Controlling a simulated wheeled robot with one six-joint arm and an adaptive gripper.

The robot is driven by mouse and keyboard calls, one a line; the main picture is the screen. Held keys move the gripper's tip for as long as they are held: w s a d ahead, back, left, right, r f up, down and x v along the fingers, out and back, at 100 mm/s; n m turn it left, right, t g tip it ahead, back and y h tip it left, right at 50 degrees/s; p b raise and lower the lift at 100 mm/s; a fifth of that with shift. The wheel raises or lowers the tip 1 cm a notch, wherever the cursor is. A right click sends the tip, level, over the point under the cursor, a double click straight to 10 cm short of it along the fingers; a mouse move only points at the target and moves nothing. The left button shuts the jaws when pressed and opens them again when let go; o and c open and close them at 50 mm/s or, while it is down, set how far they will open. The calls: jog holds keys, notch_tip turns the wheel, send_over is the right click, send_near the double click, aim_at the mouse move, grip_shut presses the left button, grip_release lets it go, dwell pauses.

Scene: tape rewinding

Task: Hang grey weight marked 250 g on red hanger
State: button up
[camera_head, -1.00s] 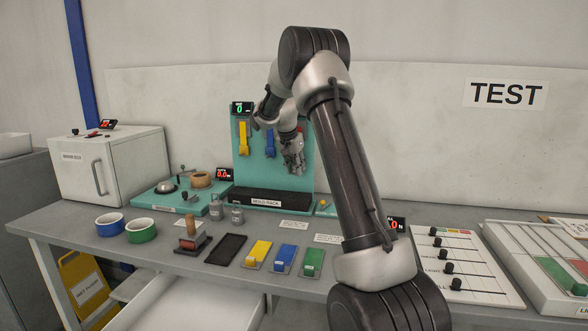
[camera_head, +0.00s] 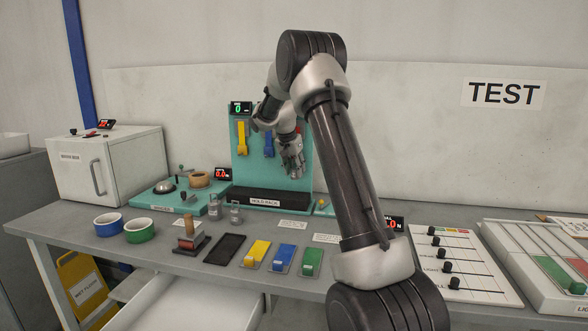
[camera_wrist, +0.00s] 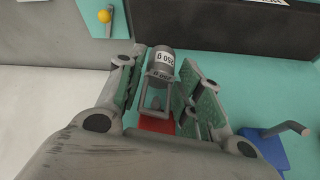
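The grey weight (camera_wrist: 160,64), with an upside-down 250 g label, is between the fingers of my gripper (camera_wrist: 160,88) in the wrist view. Its wire handle reaches toward the red hanger (camera_wrist: 154,124), which is mostly hidden behind the wrist housing. I cannot tell whether the handle is on the hook. The fingers stand close on both sides of the handle; whether they touch it is unclear. In the head view my gripper (camera_head: 291,163) points down in front of the rack's right half, where a bit of the red hanger (camera_head: 299,130) shows.
The blue hanger (camera_wrist: 270,145) with its grey pin is close right of my gripper in the wrist view. The yellow hanger (camera_head: 241,138) is farther left. Two other grey weights (camera_head: 236,213) stand on the table. The rack's black base (camera_head: 245,196) lies below.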

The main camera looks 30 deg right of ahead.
jog(key=shift+o, duration=0.3)
jog(key=shift+w, duration=0.1)
jog(key=v, duration=1.2)
jog(key=s+a+f+n+g+y, duration=0.1)
jog(key=s+a+f+n, duration=0.1)
jog(key=s+f+n, duration=0.3)
jog(key=s+a+r+n+t+y, duration=0.1)
jog(key=s+a, duration=0.3)
jog(key=s, duration=0.8)
jog(key=s+a+n+t+y, duration=0.1)
jog(key=s+a+n, duration=0.2)
jog(key=s, duration=1)
jog(key=s+a+r+n+t+y, duration=0.1)
jog(key=s+a+n, duration=0.2)
jog(key=s, duration=0.9)
jog(key=a, duration=0.3)
jog(key=shift+s+a+r, duration=0.2)
jog(key=shift+a+r, duration=0.05)
jog(key=shift+r, duration=0.05)
